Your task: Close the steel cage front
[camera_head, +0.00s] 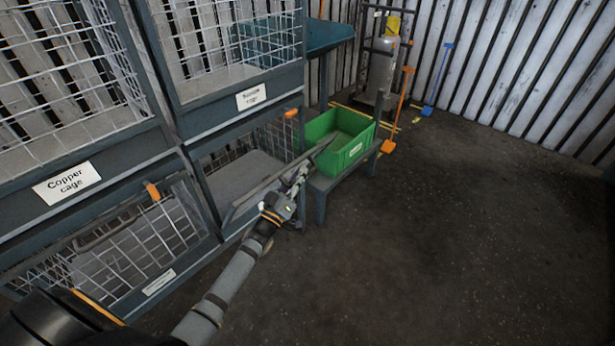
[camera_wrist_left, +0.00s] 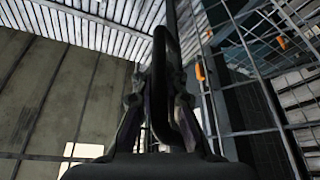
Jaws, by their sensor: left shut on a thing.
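The lower cage in the middle (camera_head: 240,168) stands open in the head view, its grey floor showing. Its label is not readable, so I cannot confirm that it is the steel cage. The cage front (camera_head: 258,189) shows nearly edge-on as a dark bar tilted out from the opening. My left gripper (camera_head: 297,180) is at this front, on its outer side. In the left wrist view my left gripper (camera_wrist_left: 160,105) is shut on a dark looped handle (camera_wrist_left: 172,60), with wire mesh around it. My right gripper is not in view.
An orange latch (camera_head: 291,113) sits at the cage's upper right corner. A green bin (camera_head: 352,150) on a low stand is close by the gripper's right. The copper cage (camera_head: 68,183) and another lower cage (camera_head: 130,250) are at left. Open floor (camera_head: 440,240) lies to the right.

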